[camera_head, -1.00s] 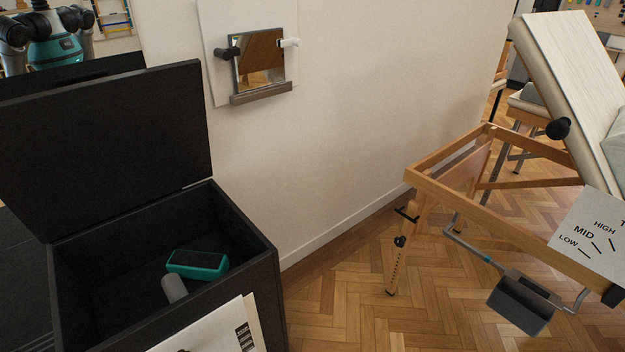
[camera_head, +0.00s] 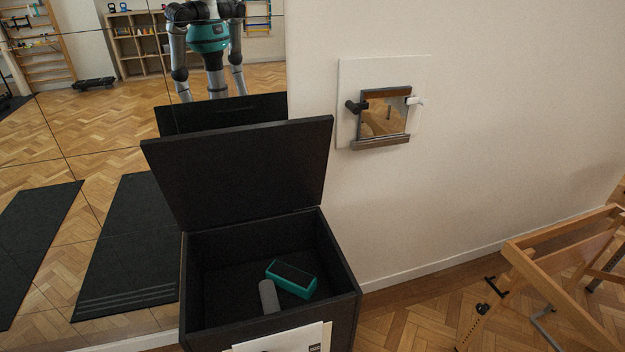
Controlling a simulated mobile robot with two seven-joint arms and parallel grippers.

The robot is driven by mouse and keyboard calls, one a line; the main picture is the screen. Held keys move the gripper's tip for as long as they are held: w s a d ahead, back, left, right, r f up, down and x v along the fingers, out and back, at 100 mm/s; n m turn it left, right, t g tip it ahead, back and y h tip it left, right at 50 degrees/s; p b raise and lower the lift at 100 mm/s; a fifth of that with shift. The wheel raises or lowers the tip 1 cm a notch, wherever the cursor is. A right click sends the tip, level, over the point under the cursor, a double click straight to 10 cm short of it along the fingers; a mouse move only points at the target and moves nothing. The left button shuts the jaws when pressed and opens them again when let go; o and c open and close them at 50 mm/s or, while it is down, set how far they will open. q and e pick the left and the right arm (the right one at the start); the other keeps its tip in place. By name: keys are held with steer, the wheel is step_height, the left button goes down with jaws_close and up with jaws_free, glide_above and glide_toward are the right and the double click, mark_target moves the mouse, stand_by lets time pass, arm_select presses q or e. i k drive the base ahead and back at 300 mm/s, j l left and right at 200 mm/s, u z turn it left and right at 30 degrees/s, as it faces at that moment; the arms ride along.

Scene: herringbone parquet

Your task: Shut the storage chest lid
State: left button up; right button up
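The black storage chest (camera_head: 342,262) stands in front of a mirror wall, left of the middle. Its lid (camera_head: 245,172) is open, raised and leaning back. Inside lie a teal box with a dark top (camera_head: 292,279) and a grey cylinder (camera_head: 269,296). A white sheet (camera_head: 290,340) is on the chest's front, cut off by the lower edge. Neither of my grippers shows directly. My own reflection shows in the mirror, but no gripper can be made out there.
A wooden-framed table (camera_head: 545,262) stands at the right on parquet. A white panel with a small framed mirror (camera_head: 385,115) hangs on the wall (camera_head: 500,110). The mirror wall (camera_head: 130,130) reflects dark mats and shelves. Some floor is clear between chest and table.

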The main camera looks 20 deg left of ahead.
mark_target(206, 178)
steer(key=u, duration=1.25)
